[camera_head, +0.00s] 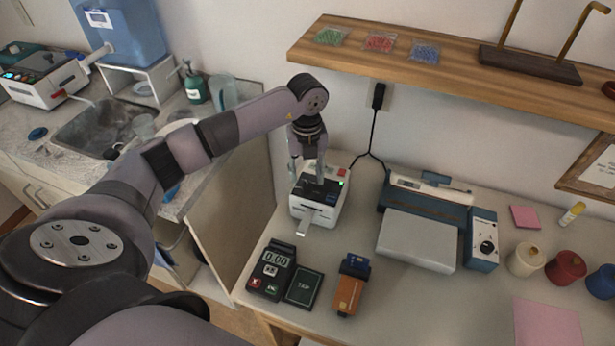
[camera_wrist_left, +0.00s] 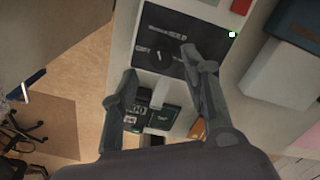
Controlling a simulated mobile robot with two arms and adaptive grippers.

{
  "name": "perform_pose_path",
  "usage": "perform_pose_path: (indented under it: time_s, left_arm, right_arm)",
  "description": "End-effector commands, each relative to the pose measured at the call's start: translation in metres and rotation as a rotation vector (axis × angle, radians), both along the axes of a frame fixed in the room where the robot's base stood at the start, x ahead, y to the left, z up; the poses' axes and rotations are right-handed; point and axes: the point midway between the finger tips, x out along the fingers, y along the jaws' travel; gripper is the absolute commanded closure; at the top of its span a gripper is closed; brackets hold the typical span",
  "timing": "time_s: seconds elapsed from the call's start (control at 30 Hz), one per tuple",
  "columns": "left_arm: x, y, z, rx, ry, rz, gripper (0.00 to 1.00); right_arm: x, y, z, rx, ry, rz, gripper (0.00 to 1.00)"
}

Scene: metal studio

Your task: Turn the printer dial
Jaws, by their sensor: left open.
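The printer (camera_head: 309,213) is a small white machine with a dark top panel, a green light and a pale strip at its front. It stands on the counter in the middle of the head view, and its dark panel (camera_wrist_left: 185,38) fills the top of the left wrist view. A small dark dial (camera_wrist_left: 160,56) appears on that panel beside pale lettering. My left gripper (camera_head: 308,172) points down over the printer with its fingers apart and empty. In the left wrist view the gripper (camera_wrist_left: 162,64) has its fingertips on either side of the dial; contact cannot be told.
A card reader (camera_head: 272,268), a dark booklet (camera_head: 304,287) and an orange-and-blue object (camera_head: 349,290) lie in front. A blue-and-grey machine (camera_head: 417,240) with its own black knob (camera_head: 487,247) stands right. A wooden shelf (camera_head: 450,75) overhangs behind. A sink (camera_head: 97,127) is left.

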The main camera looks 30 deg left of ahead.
Motion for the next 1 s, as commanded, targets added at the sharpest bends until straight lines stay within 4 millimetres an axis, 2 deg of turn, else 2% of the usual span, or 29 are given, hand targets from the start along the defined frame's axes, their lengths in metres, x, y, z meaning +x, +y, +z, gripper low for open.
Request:
perform_pose_path:
  time_s: [0.1, 0.3, 0.6, 1.0]
  left_arm:
    - [-0.001, -0.001, -0.017, -0.001, 0.003, -0.001, 0.58]
    - [0.000, 0.000, -0.034, -0.001, -0.001, -0.001, 0.58]
    - [0.000, -0.001, -0.036, -0.001, -0.001, -0.002, 0.58]
    - [0.000, -0.001, -0.036, -0.001, -0.001, -0.001, 0.84]
  right_arm:
    - [0.012, 0.002, 0.008, 0.004, -0.017, 0.000, 0.00]
    - [0.032, 0.005, 0.012, 0.007, -0.049, 0.000, 0.00]
    - [0.023, 0.004, 0.011, 0.006, -0.034, 0.000, 0.00]
    - [0.017, 0.003, 0.011, 0.005, -0.024, 0.000, 0.00]
